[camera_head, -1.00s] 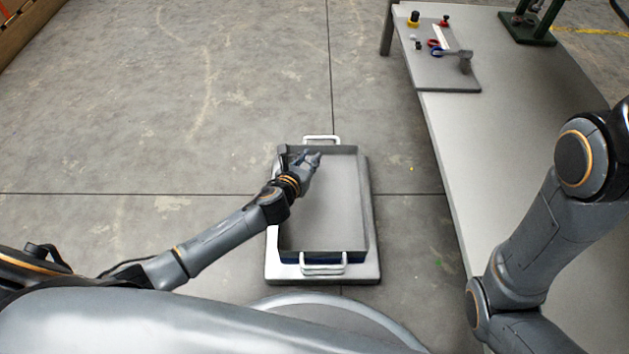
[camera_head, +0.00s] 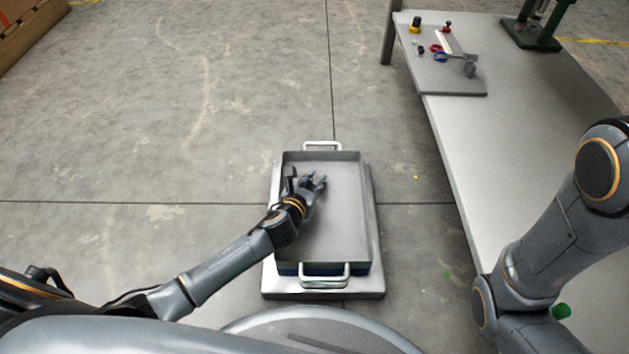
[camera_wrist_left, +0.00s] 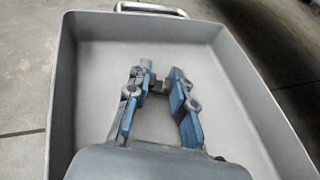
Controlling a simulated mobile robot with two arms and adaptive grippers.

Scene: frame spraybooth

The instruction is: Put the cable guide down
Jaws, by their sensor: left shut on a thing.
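My left gripper (camera_head: 319,181) is over the grey tray (camera_head: 364,225), in its far half. In the left wrist view its two blue-grey fingers (camera_wrist_left: 156,85) are shut on a small dark piece, the cable guide (camera_wrist_left: 155,87), held between the tips. The cable guide is too small to make out in the head view. The tray floor shows bare around the fingers; I cannot tell whether the piece touches it. My right arm shows at the right, but its gripper is out of view.
The tray has pale handles (camera_head: 324,280) at both ends and stands on a low pale base (camera_head: 282,292). A long grey table (camera_head: 480,150) stands at the right, with a board (camera_head: 440,82) of small parts and a green stand (camera_head: 530,38). Open concrete floor lies left.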

